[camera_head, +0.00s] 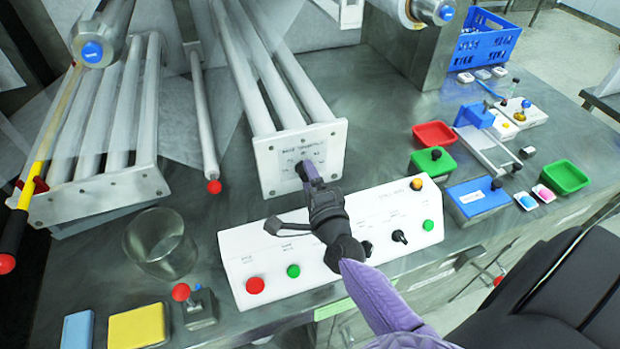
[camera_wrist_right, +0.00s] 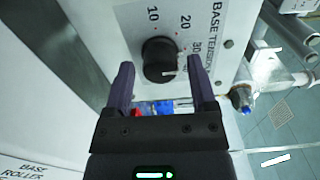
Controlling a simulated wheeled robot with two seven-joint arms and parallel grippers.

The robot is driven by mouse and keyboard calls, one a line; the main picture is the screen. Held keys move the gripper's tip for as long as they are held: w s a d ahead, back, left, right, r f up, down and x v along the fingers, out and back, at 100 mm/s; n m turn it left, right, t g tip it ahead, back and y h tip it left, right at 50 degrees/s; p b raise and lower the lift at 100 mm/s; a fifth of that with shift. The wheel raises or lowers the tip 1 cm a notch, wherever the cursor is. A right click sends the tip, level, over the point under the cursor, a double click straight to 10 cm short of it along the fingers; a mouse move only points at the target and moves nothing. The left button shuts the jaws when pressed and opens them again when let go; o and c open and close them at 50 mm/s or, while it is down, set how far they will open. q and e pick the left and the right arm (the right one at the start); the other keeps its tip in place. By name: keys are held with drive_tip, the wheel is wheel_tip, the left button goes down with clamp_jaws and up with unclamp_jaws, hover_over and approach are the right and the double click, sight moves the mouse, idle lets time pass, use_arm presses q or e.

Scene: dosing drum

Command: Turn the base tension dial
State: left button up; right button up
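The base tension dial (camera_wrist_right: 158,60) is a round black knob on a white plate (camera_wrist_right: 115,25) with numbers 10, 20 and 30 around it. A white mark on the knob points towards the right-hand finger, where the scale is partly hidden. My right gripper (camera_wrist_right: 160,74) is open, with one finger on each side of the knob and gaps showing between them; I cannot tell how deep the tips reach. In the head view the plate (camera_head: 328,158) faces the front, and my right gripper (camera_head: 304,172) hides most of the knob. My left gripper is not in view.
A white control box (camera_head: 240,268) with red and green buttons stands below my right arm. A glass beaker (camera_head: 160,245), a red-knobbed lever (camera_head: 198,305) and a roller with a red end (camera_head: 205,130) are to the left. Green and red trays are to the right.

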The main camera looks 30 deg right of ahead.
clamp_jaws()
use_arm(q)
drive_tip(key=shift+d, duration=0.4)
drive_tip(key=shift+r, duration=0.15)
use_arm(e)
drive_tip(key=shift+n, duration=0.3)
drive_tip(key=n+p, duration=0.1)
drive_tip(key=n, duration=0.1)
drive_tip(key=shift+n+p, duration=0.3)
drive_tip(key=shift+n, duration=0.1)
drive_tip(key=shift+n+p, duration=0.45)
drive_tip(key=shift+n, duration=0.75)
drive_tip(key=shift+n+p, duration=0.45)
drive_tip(key=shift+n, duration=0.75)
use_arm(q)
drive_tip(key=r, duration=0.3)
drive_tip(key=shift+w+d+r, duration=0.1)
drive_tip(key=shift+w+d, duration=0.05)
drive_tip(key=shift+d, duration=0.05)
use_arm(e)
drive_tip(key=shift+n, duration=0.3)
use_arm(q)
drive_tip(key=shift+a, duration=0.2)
use_arm(e)
drive_tip(key=shift+n, duration=0.3)
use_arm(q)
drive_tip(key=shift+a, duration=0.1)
